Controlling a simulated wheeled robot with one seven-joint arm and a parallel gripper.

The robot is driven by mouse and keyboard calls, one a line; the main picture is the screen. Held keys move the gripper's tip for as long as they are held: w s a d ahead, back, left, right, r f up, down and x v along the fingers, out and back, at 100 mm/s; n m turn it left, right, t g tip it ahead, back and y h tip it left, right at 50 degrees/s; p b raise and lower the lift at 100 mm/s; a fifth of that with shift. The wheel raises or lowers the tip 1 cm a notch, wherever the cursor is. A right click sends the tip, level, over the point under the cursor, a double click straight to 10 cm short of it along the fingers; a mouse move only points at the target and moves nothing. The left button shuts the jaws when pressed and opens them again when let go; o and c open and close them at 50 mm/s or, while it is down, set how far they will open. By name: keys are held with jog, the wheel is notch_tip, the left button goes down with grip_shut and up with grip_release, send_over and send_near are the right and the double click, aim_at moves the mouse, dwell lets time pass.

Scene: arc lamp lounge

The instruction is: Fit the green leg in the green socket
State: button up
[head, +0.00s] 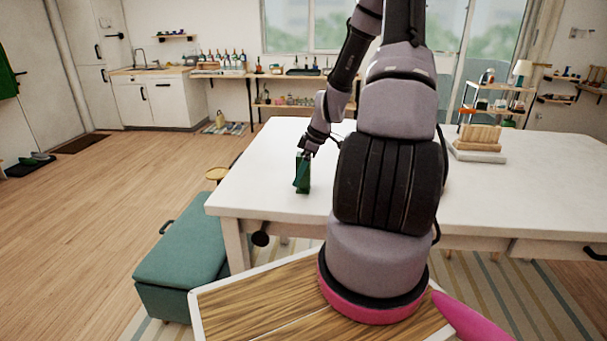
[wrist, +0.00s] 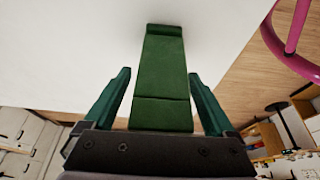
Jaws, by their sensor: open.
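A green block-shaped piece (head: 306,180), which looks like the green leg, is on the white table near its left end. In the wrist view the green leg (wrist: 161,70) is a long piece with a cross line near my palm and a raised far end. My gripper (head: 302,160) is over it, and in the wrist view my gripper (wrist: 158,80) has its two teal fingers apart, one on each side of the leg. Gaps show between the leg and both fingers. I cannot make out the green socket in either view.
The white table (head: 262,160) is clear around the piece. A wooden rack (head: 480,135) on a pale slab stands on its right part. A teal bench (head: 185,255) and a small round stool (head: 216,174) are left of the table. My arm hides the table's middle.

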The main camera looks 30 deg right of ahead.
jog(key=shift+c, duration=0.3)
grip_shut()
